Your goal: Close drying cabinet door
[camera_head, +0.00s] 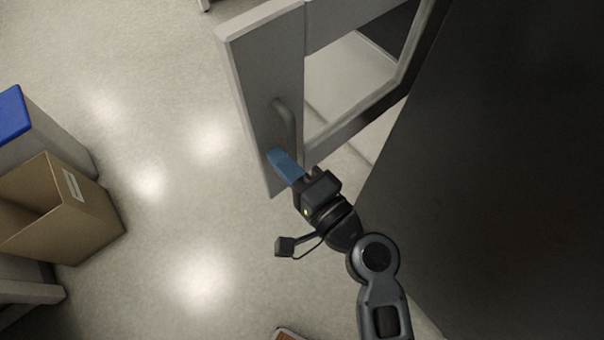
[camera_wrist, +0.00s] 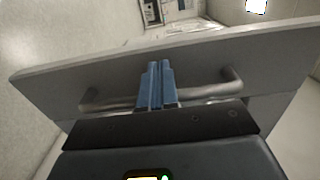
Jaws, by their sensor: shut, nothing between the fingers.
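The drying cabinet door (camera_head: 262,70) stands open, a grey panel with a framed window, swung out from the large dark cabinet side (camera_head: 490,170). Its bar handle (camera_head: 284,118) is on the grey panel. My gripper (camera_head: 280,162) is at the door near the lower end of the handle, its blue fingers together and empty. In the wrist view, the fingers (camera_wrist: 155,85) point at the door face (camera_wrist: 205,58) and cross the middle of the handle (camera_wrist: 205,90). I cannot tell whether they touch the door or the handle.
An open cardboard box (camera_head: 85,215) and a blue-lidded bin (camera_head: 12,112) stand at the left. The floor (camera_head: 190,200) between them and the door is clear. The dark cabinet side is close to the right of my arm.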

